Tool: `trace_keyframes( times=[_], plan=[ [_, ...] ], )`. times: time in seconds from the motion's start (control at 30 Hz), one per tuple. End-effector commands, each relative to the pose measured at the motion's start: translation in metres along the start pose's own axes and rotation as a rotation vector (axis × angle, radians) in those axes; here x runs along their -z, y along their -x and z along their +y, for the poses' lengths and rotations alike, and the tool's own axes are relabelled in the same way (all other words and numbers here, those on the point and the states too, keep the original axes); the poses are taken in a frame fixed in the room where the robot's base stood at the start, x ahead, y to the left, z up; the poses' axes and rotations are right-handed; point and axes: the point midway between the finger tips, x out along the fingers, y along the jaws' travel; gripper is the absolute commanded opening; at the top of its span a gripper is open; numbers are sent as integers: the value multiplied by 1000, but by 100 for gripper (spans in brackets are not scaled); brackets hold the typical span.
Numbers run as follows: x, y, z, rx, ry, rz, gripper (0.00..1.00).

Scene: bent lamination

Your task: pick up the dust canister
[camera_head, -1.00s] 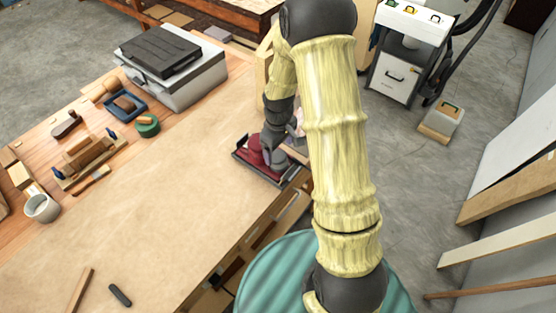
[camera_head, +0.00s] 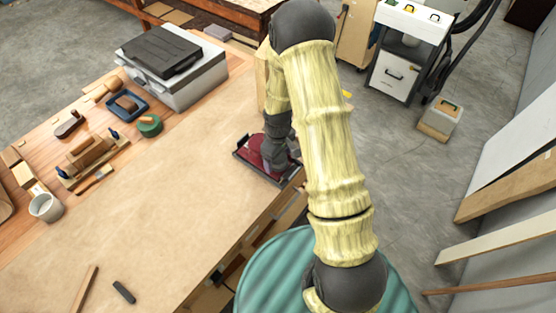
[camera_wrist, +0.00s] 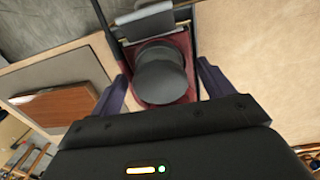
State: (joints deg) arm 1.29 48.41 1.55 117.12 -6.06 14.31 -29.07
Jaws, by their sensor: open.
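A dark grey, round-topped cylinder (camera_wrist: 161,76), which looks like the dust canister, stands on a dark red base (camera_wrist: 185,42) in the wrist view. My gripper (camera_wrist: 163,78) is open, with one purple finger on each side of the cylinder. Whether the fingers touch it I cannot tell. In the head view the red base (camera_head: 254,146) with its dark rim sits at the right edge of the workbench. My arm hides the canister and the fingers there.
The workbench (camera_head: 150,215) has a wide bare area left of the red base. A grey case (camera_head: 190,82), a blue tray (camera_head: 140,104), a green round item (camera_head: 149,128) and a white cup (camera_head: 45,207) stand along its far side. A teal ribbed drum (camera_head: 265,270) stands below the bench edge.

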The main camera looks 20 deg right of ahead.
Motion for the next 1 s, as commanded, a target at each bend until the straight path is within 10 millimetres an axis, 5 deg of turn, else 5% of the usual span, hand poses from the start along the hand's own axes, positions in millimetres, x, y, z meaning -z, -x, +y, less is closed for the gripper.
trace_keyframes(
  times=[0.03, 0.23, 0.67, 1.0],
  plan=[
    [0, 0, 0, 0, 0, 0, 80],
    [0, 0, 0, 0, 0, 0, 41],
    [0, 5, 0, -1, 0, 1, 37],
    [1, 48, 1, -3, -1, 5, 37]
  ],
)
